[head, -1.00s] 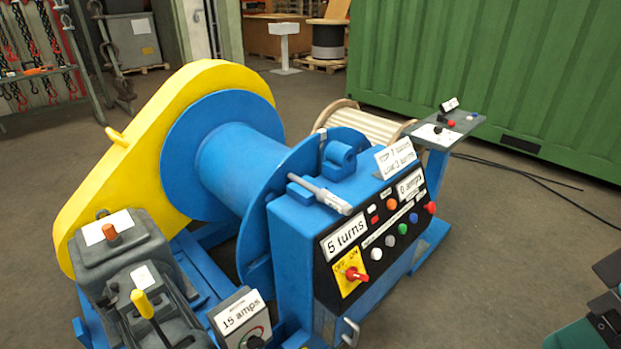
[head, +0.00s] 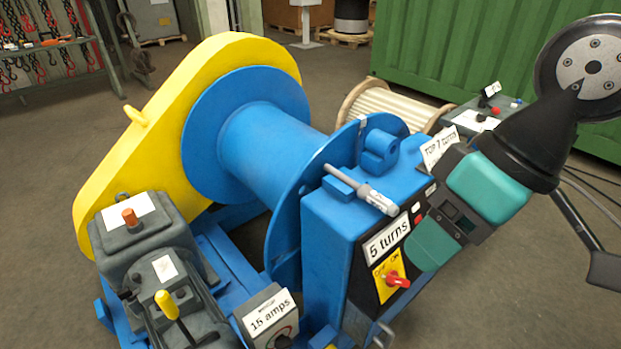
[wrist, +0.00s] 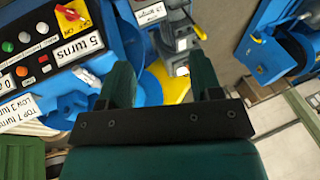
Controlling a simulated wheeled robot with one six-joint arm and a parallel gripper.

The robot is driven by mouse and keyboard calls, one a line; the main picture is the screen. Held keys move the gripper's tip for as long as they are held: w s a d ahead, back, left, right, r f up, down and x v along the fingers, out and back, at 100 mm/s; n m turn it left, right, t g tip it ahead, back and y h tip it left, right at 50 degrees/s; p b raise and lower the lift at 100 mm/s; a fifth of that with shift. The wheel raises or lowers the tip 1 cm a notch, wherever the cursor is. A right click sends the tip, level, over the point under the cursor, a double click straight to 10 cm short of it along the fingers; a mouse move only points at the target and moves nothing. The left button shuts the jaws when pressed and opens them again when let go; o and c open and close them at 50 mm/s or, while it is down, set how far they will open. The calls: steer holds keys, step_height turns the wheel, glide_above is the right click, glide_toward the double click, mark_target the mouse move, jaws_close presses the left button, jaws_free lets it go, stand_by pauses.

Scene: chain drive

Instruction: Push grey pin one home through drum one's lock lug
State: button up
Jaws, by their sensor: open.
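Drum one (head: 265,145) is the blue winch drum between the yellow guard and the blue control cabinet. The grey pin (head: 374,198) lies tilted across the cabinet's top edge, its far end at a small blue block (head: 338,175).
The panel carries a "5 turns" display (head: 387,240) and a red switch (head: 397,281); my gripper hides its right part. A white sign (head: 440,147) stands on the cabinet top. A grey motor unit (head: 150,235) with levers is at the left front. A green container (head: 460,60) stands behind.

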steer(key=w+d+f+t+y+b, duration=0.1)
steer(key=w+f+b, duration=0.25)
steer(key=w, duration=0.55)
steer(key=t+y+b, duration=0.2)
steer(key=t+b, duration=0.2)
steer(key=t, duration=0.1)
glide_toward(376, 195)
steer(key=shift+m+h, duration=0.3)
steer(key=shift+m, duration=0.1)
steer(key=x, duration=0.4)
steer(key=shift+w+a+p, duration=0.35)
steer(key=shift+w+a, duration=0.1)
steer(key=shift+f+x, duration=0.3)
steer(key=shift+x, duration=2.5)
steer(key=shift+s+d, duration=0.15)
steer(key=shift+d, duration=0.05)
jaws_close()
